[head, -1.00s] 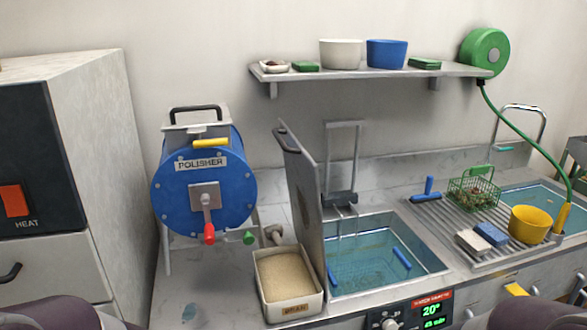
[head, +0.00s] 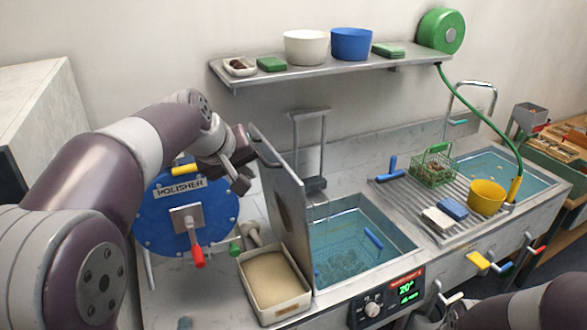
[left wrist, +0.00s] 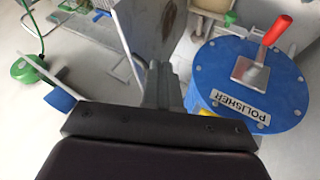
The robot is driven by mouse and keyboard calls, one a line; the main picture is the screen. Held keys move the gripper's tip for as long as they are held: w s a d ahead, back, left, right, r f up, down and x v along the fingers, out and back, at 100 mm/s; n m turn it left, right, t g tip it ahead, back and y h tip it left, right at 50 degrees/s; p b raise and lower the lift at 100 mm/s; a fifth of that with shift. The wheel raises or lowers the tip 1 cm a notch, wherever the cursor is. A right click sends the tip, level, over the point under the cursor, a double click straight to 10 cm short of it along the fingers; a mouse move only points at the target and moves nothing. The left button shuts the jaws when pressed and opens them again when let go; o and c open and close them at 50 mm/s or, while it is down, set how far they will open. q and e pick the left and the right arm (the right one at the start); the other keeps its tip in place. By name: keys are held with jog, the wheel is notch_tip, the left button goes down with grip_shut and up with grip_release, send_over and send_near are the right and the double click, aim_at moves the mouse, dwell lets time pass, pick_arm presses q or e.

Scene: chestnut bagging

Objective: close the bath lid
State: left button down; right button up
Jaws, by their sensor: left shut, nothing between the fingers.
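The bath lid (head: 285,195) is a grey metal plate standing upright, open, along the left side of the bath (head: 410,248). The bath holds water and a mesh basket with dark contents. My left gripper (head: 240,182) is shut and empty, just left of the lid's upper part; whether it touches is unclear. In the left wrist view, the shut fingers (left wrist: 160,85) point toward the lid (left wrist: 150,25). My right arm shows at the lower right; its gripper cannot be made out.
A bran tray (head: 274,312) sits left of the bath, below the lid. A drainboard (head: 415,218) with a green basket (head: 433,170) and yellow bowl (head: 487,196) lies to the right. A shelf (head: 320,70) hangs above.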

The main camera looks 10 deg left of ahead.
pick_arm(q)
notch_tip(320, 180, down, 2)
jog(key=w+d, duration=0.1)
jog(key=w, duration=0.1)
jog(key=p, duration=0.5)
send_near(289, 186)
jog(key=a+x, duration=0.1)
jog(key=x, duration=0.3)
jog(key=shift+d+f, duration=0.1)
jog(key=shift+d, duration=0.45)
jog(key=shift+a, duration=0.1)
